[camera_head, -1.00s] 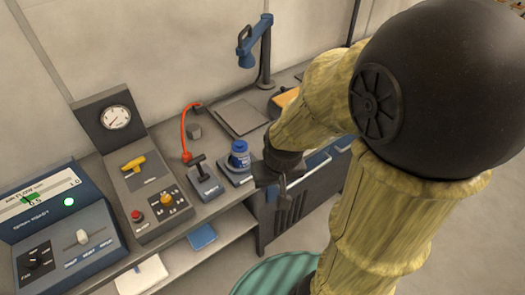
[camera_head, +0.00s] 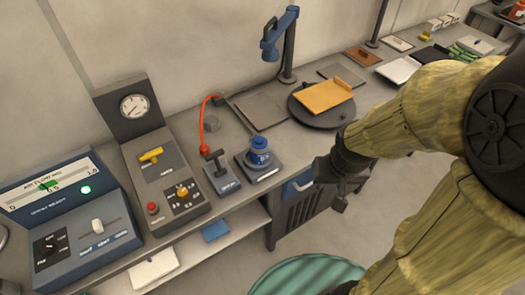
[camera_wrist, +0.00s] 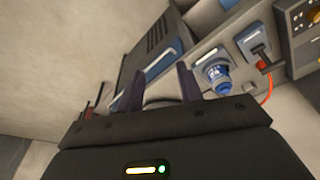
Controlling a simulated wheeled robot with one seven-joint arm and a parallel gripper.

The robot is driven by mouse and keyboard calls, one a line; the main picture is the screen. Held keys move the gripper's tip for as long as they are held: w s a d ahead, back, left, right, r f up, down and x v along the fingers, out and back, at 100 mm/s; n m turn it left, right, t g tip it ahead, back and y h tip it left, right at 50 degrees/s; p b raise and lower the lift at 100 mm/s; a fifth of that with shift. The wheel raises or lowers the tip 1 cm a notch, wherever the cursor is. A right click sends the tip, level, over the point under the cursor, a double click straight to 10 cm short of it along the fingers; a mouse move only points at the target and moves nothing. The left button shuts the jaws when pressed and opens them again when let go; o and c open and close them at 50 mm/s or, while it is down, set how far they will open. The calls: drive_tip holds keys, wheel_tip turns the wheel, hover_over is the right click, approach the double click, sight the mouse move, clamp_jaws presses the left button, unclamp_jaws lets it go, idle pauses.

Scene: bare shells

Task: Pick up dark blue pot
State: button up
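The dark blue pot (camera_head: 259,156) is a small round jar with a blue lid and a pale label. It stands upright on a dark square base near the front edge of the bench. It also shows in the wrist view (camera_wrist: 215,73), just right of the right finger. My gripper (camera_head: 338,190) is to the right of the pot in the head view, in front of the bench edge and apart from the pot. In the wrist view its two fingers (camera_wrist: 162,88) are spread with nothing between them.
A lever box (camera_head: 222,176) stands just left of the pot, with a red curved cable (camera_head: 203,125) behind it. A blue desk lamp (camera_head: 289,45) and a round dark plate with an orange board (camera_head: 323,96) are behind. A green ribbed round thing (camera_head: 305,275) is below.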

drive_tip(key=o, duration=0.7)
drive_tip(key=shift+w+a+f, duration=0.2)
drive_tip(key=shift+f, duration=0.05)
drive_tip(key=shift+c, duration=0.2)
drive_tip(key=o, duration=0.5)
drive_tip(key=w+a+f+t+b, duration=0.1)
drive_tip(key=w+a+f, duration=0.1)
drive_tip(key=a+f, duration=0.1)
drive_tip(key=w+a+f+m+t+b, duration=0.1)
drive_tip(key=w+a+f+b, duration=0.1)
drive_tip(key=w+f, duration=0.1)
drive_tip(key=w+a+f+t+b, duration=0.1)
drive_tip(key=w+a+f, duration=0.1)
drive_tip(key=w+a, duration=0.1)
drive_tip(key=shift+w+a+f+m+t+y, duration=0.1)
drive_tip(key=shift+a+f+m+t+y, duration=0.2)
drive_tip(key=shift+f+y, duration=0.1)
drive_tip(key=a+f+t+h+b, duration=0.1)
drive_tip(key=a+f+t+b, duration=0.1)
drive_tip(key=a+f+t, duration=0.1)
drive_tip(key=a+f+t+h+b, duration=0.1)
drive_tip(key=a+f+t+b, duration=0.2)
drive_tip(key=a+t, duration=0.1)
drive_tip(key=a+f+t+h+b, duration=0.1)
drive_tip(key=a+f+t+b, duration=0.1)
drive_tip(key=a+t+b, duration=0.1)
drive_tip(key=shift+w+a+f+t, duration=0.35)
drive_tip(key=shift+a+f+t, duration=0.1)
drive_tip(key=shift+t, duration=0.35)
